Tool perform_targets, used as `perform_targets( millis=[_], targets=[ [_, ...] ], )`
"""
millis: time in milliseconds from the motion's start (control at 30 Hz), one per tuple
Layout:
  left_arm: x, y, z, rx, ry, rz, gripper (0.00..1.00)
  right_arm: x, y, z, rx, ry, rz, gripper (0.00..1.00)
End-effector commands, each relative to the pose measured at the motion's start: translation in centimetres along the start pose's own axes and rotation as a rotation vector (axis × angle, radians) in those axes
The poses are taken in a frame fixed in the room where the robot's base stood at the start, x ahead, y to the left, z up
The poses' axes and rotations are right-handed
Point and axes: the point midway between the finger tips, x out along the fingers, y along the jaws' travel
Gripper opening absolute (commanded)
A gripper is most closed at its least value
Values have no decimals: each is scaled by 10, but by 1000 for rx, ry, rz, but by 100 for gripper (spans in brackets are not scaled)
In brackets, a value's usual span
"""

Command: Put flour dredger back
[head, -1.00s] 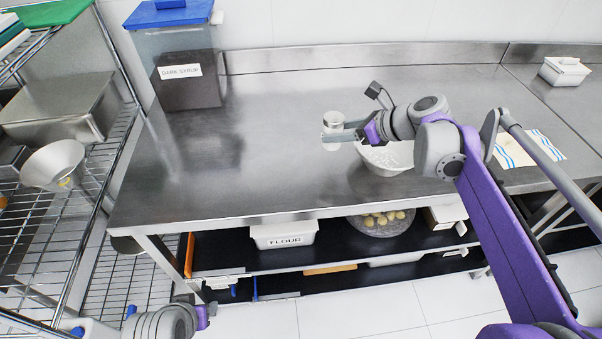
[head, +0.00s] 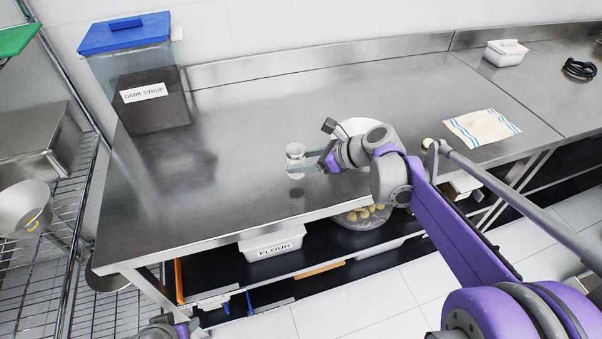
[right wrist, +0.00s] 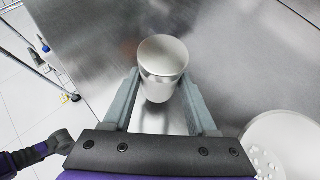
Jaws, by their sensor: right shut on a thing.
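The flour dredger (head: 296,152) is a small pale metal cylinder over the steel table's front middle. My right gripper (head: 300,168) is shut around its sides; the right wrist view shows the dredger (right wrist: 163,68) between the two fingers (right wrist: 160,98), upright or nearly so. Its reflection shows on the table below it; I cannot tell whether its base touches the surface. My left gripper (head: 180,328) shows only partly at the bottom edge, low in front of the table, and its fingers cannot be made out.
A white bowl (head: 357,125) stands behind my right wrist; it also shows in the right wrist view (right wrist: 285,140). A dark syrup bin (head: 140,85) stands at the back left. A striped towel (head: 482,127) lies right. The flour tub (head: 272,244) sits below. The table's left middle is clear.

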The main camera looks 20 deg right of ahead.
Motion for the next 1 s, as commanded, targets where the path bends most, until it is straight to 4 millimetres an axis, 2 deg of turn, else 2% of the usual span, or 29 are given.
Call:
perform_targets(
  millis=[300,700,733,900,1000],
  targets=[
    [3,0,2,0,-1,0,50,22,0,-31,0,0,0,0],
    [6,0,4,0,-3,0,50,25,0,-36,0,0,0,0],
    [6,0,4,0,-3,0,50,25,0,-36,0,0,0,60],
    [5,0,4,0,-2,0,50,25,0,-36,0,0,-1,88],
    [5,0,4,0,-2,0,50,24,0,-36,0,0,-1,88]
  ],
)
